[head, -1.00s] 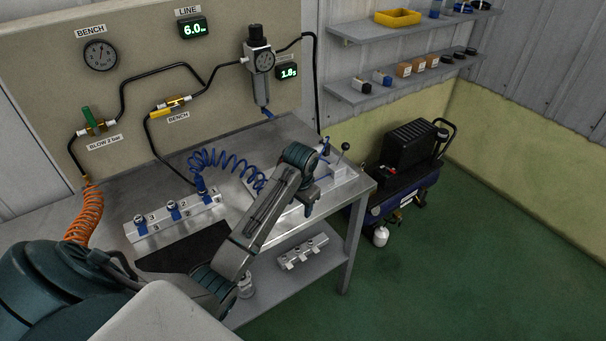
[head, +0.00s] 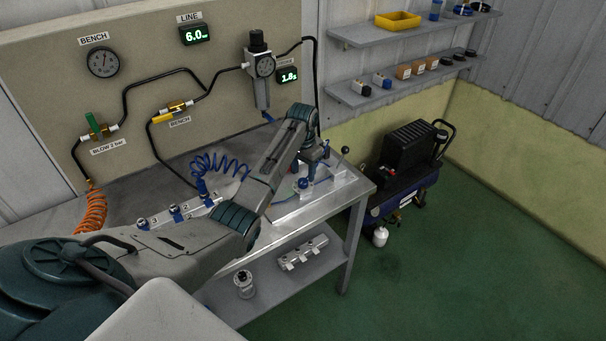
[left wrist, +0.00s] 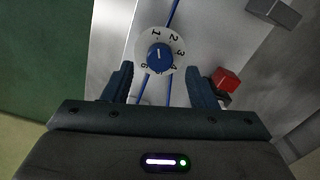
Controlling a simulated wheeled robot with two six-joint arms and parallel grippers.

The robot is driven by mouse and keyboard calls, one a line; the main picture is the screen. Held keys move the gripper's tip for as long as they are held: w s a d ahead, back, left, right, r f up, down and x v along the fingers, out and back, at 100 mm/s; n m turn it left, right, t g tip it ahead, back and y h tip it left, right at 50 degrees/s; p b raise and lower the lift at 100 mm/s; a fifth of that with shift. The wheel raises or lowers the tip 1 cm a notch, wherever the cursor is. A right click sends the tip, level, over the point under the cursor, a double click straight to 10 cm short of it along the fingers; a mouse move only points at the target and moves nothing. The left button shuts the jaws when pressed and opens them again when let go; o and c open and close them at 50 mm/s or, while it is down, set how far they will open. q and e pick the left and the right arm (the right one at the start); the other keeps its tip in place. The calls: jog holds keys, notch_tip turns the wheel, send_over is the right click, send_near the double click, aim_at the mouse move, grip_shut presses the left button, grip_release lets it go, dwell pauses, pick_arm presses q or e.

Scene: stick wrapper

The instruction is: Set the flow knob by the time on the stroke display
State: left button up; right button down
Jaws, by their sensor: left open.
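The flow knob (left wrist: 159,57) is blue with a white mark, on a round white numbered dial (left wrist: 175,46). The mark looks turned toward the 1, but it is small. My left gripper (left wrist: 160,80) is open, its two dark fingers on either side below the knob in the left wrist view, with nothing between them. In the head view my left gripper (head: 312,166) hangs over the fixture at the bench's right end. The stroke display (head: 287,75) reads 1.8 s, its label partly hidden. My right gripper is not in view.
A red button (left wrist: 226,79) sits close to one finger. A black-knobbed lever (head: 345,150) stands right of the gripper. A white manifold (head: 177,213) with blue fittings and a coiled blue hose (head: 222,163) lie left of it. The line display (head: 194,34) reads 6.0.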

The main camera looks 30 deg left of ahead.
aim_at(303, 181)
pick_arm(q)
jog(key=shift+f+p, duration=0.3)
jog(key=shift+f, duration=1.5)
jog(key=c, duration=1)
jog(key=shift+o, duration=0.2)
jog(key=shift+r+m, duration=0.1)
jog(key=shift+m, duration=0.2)
